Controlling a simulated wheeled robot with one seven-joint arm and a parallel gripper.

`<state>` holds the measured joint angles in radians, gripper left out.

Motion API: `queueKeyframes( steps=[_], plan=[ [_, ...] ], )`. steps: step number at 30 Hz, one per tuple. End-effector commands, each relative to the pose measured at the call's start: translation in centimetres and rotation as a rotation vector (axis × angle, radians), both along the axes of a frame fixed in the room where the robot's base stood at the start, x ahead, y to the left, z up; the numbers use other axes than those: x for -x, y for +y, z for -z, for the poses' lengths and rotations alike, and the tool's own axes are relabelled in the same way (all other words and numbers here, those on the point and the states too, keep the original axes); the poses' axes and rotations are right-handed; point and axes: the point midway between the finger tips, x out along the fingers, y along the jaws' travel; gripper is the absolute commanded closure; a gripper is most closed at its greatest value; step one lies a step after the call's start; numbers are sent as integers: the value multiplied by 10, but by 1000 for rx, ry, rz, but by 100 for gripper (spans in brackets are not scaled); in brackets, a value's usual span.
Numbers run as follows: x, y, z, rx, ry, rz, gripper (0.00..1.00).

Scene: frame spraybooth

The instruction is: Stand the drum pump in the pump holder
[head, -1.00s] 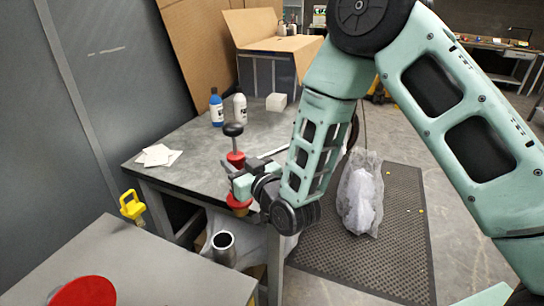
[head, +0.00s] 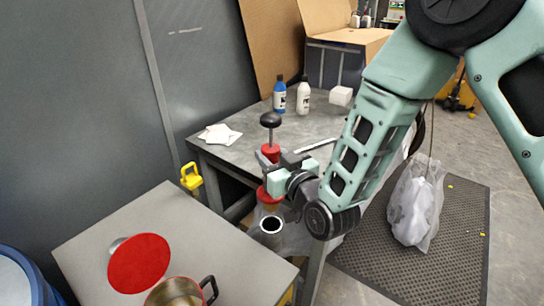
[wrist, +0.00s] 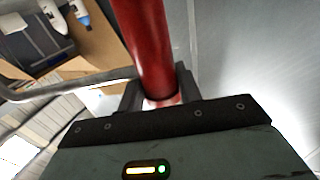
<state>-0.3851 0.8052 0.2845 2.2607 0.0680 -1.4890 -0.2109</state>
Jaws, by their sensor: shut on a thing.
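The drum pump has a black knob (head: 270,119) on top and a red body (head: 271,152). It is upright in my gripper (head: 284,172), which is shut around the red body. In the wrist view the red tube (wrist: 146,45) runs up between the jaws (wrist: 160,95). The pump's lower end shows below the gripper in the head view, close to a grey metal tube (head: 271,234) with an open top, which looks like the pump holder.
The near grey bench (head: 110,225) carries a red disc (head: 138,263) and a metal pot (head: 178,292). A yellow clamp-like thing (head: 191,178) is at its back edge. The far table (head: 235,150) holds bottles, white cards and a white block.

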Motion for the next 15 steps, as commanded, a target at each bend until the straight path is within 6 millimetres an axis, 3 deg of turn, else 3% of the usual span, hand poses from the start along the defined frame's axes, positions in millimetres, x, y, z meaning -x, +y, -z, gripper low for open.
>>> queueKeyframes(
  steps=[4, 15],
  plan=[
    [-1, 0, -3, -5, -11, 0, 100],
    [0, 1, 19, -5, -10, 0, 100]
  ],
)
